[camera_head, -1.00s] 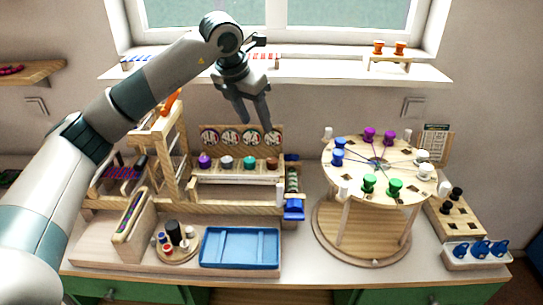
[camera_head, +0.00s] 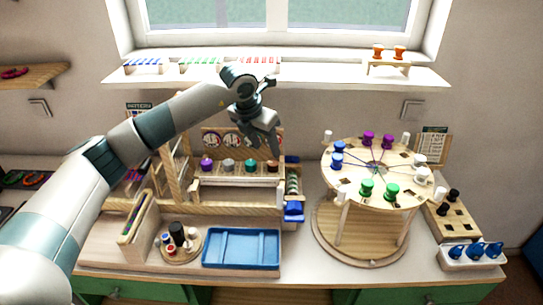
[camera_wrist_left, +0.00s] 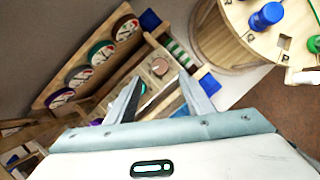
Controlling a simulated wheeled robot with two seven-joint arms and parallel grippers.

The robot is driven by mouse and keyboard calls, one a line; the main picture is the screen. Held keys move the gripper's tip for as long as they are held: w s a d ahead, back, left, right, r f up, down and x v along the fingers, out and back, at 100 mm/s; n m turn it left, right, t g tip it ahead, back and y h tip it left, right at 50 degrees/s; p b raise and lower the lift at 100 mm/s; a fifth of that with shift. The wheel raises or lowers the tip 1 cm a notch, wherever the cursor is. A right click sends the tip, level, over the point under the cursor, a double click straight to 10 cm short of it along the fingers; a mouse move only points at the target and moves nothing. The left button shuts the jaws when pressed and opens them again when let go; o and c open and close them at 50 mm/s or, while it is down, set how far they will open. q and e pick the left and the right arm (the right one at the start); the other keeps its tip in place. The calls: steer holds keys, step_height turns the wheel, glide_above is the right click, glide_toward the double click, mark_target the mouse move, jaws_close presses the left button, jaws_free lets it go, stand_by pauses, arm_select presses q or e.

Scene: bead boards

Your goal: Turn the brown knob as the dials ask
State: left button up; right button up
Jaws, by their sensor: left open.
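The brown knob (camera_head: 272,166) is the rightmost in a row of knobs on the wooden rail. In the left wrist view the brown knob (camera_wrist_left: 158,67) sits on its pale plate beyond and between my fingertips, apart from them. My left gripper (camera_head: 264,150) is open and empty, just above and behind the brown knob; its two fingers also show in the left wrist view (camera_wrist_left: 160,80). The dials stand on a board behind the knobs. The dial with the reddish-brown rim (camera_wrist_left: 127,29) is nearest the brown knob; its needle is too small to read surely. My right gripper is not in view.
Purple (camera_head: 207,164), grey (camera_head: 228,165) and green (camera_head: 251,166) knobs stand left of the brown one. A striped roller with a blue block (camera_head: 293,210) is close on its right. The round peg table (camera_head: 330,170) is further right. A blue tray (camera_head: 240,262) lies in front.

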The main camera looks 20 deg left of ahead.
mark_target(273, 163)
arm_select(q)
steer(key=p+x, duration=0.2)
steer(key=x, duration=0.6)
steer(key=shift+p, duration=0.3)
steer(key=c, duration=1.1)
steer(key=shift+o, duration=0.2)
steer(key=shift+f, duration=0.1)
